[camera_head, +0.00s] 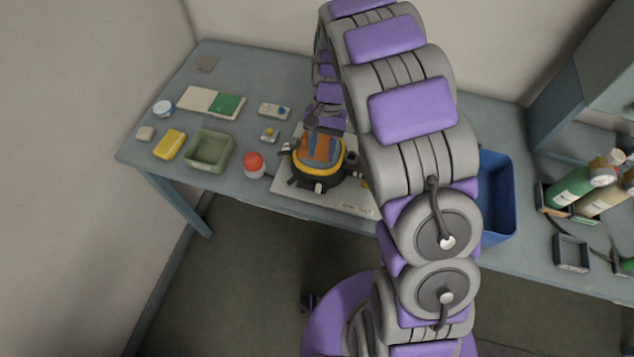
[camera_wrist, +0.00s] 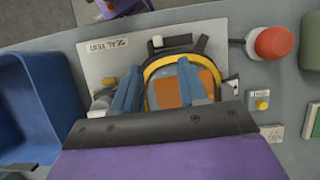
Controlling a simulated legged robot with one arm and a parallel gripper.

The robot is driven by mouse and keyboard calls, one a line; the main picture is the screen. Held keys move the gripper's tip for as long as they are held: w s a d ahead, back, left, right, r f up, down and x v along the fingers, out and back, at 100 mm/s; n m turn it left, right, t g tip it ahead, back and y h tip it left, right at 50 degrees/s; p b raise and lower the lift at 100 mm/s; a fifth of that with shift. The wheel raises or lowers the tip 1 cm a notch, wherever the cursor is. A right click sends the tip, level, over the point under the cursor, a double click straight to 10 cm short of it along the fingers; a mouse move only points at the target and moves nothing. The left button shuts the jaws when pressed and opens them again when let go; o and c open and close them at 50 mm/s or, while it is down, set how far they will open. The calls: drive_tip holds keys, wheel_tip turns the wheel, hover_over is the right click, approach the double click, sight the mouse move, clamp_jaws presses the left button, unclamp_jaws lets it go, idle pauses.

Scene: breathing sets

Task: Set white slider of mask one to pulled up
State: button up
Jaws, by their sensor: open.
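The mask (camera_head: 326,178), with a black body, yellow rim and orange lens, lies on a pale board on the table. It also shows in the wrist view (camera_wrist: 166,62), partly hidden by my fingers. Small white pieces sit at its edge: one at the strap end (camera_wrist: 157,41), one at the right side (camera_wrist: 233,84) and one at the left behind my finger. I cannot tell which is the white slider or how it is set. My gripper (camera_head: 320,153) is above the mask, its two blue fingers spread over the lens in the wrist view (camera_wrist: 160,72), with nothing held between them.
The board (camera_wrist: 96,62) is marked as a seal test. A blue bin (camera_head: 497,205) and bottles (camera_head: 573,187) are at the right. The table's front edge is near the board.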

sight(318, 185)
drive_tip(key=b+x, duration=0.1)
drive_tip(key=x, duration=0.9)
drive_tip(key=shift+d+f+b, duration=0.1)
drive_tip(key=shift+f+b, duration=0.15)
drive_tip(key=shift+b, duration=0.05)
drive_tip(key=shift+s+f, duration=0.15)
drive_tip(key=shift+f, duration=0.2)
drive_tip(key=shift+d, duration=0.1)
drive_tip(key=shift+c, duration=0.5)
clamp_jaws()
